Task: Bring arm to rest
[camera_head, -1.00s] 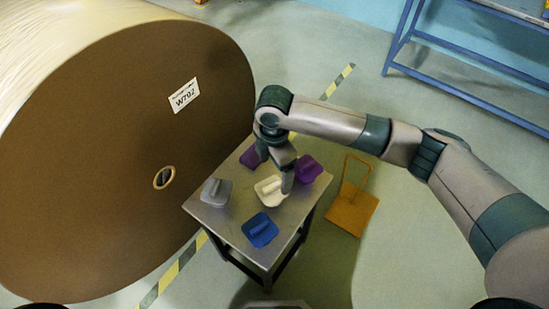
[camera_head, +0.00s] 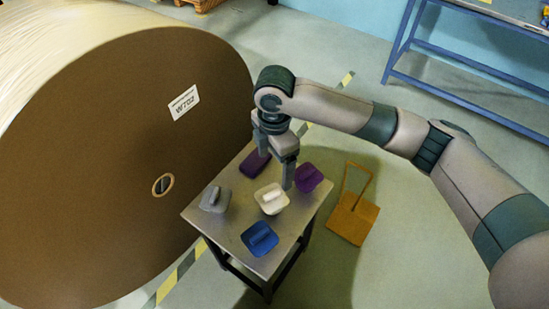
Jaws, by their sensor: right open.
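My right arm reaches in from the right in the head view. Its gripper (camera_head: 275,172) is open and points down over the back of the small metal table (camera_head: 222,238). The fingers hang between a purple piece and a white piece with a raised grip (camera_head: 270,199). The gripper appears empty. One purple piece (camera_head: 254,164) lies to the left of the fingers and another purple piece (camera_head: 309,177) to the right. A grey piece (camera_head: 214,199) sits at the table's left and a blue piece (camera_head: 260,238) at the front. My left gripper is out of view.
A huge brown paper roll (camera_head: 110,150) with a white label (camera_head: 183,102) stands close to the table's left. A blue rack (camera_head: 470,85) stands at the back right. Open floor surrounds these.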

